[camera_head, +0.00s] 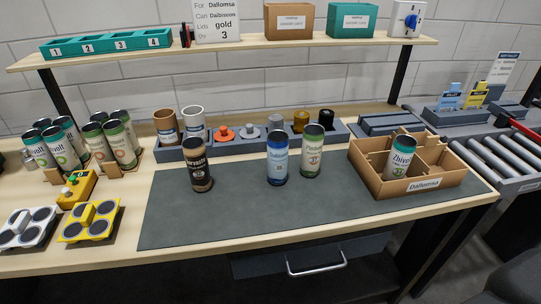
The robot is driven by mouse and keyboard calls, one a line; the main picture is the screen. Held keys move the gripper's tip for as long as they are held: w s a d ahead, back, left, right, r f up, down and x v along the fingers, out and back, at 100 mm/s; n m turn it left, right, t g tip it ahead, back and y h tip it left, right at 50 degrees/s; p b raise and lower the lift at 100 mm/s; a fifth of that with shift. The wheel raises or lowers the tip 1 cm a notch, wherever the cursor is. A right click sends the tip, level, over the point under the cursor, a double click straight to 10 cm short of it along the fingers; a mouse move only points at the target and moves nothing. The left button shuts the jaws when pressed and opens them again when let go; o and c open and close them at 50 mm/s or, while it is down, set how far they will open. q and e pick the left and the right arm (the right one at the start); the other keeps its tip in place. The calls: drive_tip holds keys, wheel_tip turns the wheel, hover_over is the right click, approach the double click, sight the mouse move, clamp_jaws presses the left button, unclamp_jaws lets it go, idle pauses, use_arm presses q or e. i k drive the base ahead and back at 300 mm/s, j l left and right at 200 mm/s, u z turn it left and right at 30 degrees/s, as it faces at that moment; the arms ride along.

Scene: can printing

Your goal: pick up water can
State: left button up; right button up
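Three cans stand upright on the dark grey mat (230,225): a brown-black can (201,179) at left, a blue can (277,168) in the middle, and a green and cream can (312,158) just right of it. The small labels are hard to read, so I cannot tell for certain which is the water can. Neither of my grippers is in view.
Several more cans (62,148) stand in holders at left. Yellow (90,222) and white (27,228) fixtures lie at front left. A grey rack (340,132) with coloured parts lines the back. A shelf (225,45) overhangs. The mat's front is clear.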

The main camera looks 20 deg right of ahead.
sight(277, 140)
drive_tip(key=l+u, duration=0.15)
drive_tip(key=l, duration=0.3)
drive_tip(key=k+l+u, duration=0.15)
drive_tip(key=l, duration=0.3)
drive_tip(key=l+u, duration=0.1)
drive_tip(key=l, duration=0.85)
drive_tip(key=k, duration=0.05)
